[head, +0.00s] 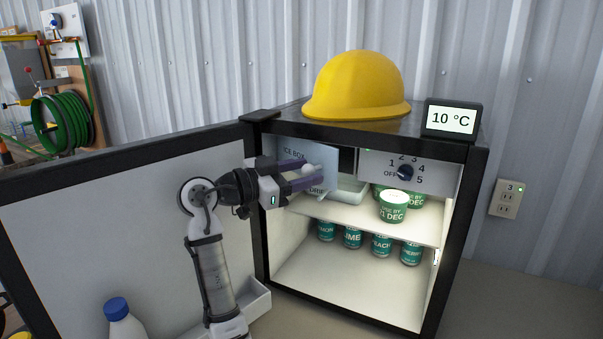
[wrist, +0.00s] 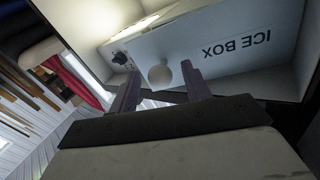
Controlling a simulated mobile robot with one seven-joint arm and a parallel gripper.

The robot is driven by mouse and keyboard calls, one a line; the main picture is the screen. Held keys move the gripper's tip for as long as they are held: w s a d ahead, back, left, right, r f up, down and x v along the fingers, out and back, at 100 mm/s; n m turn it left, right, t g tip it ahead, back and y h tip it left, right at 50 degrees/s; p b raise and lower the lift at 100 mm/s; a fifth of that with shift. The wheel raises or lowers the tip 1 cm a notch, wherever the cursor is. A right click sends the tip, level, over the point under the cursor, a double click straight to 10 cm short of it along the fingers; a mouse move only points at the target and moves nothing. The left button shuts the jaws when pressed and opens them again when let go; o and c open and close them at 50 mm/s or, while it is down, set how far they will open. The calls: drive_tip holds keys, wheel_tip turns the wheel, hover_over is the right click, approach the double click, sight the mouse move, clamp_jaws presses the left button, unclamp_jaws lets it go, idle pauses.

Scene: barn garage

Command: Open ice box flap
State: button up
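The ice box flap (head: 283,149), a pale panel lettered ICE BOX, is at the upper left inside the small open fridge. A dark gap shows at its right edge in the head view, so it looks ajar; how far is hard to tell. In the wrist view the flap (wrist: 222,57) appears upside down, with a round white knob (wrist: 160,75). My gripper (head: 309,176) is in front of the flap with its purple fingers around the knob's level. In the wrist view its fingers (wrist: 161,82) are apart, with the knob between or just beyond their tips; contact cannot be told.
The fridge door (head: 130,215) stands open on the left. A dial (head: 405,173) is right of the flap. Green tubs (head: 393,207) stand on the shelf (head: 345,218), with several cans (head: 381,246) below. A yellow hard hat (head: 357,88) and temperature display (head: 452,119) sit on top.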

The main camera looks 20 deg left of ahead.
drive_tip(key=b+v, duration=0.3)
drive_tip(key=v, duration=0.9)
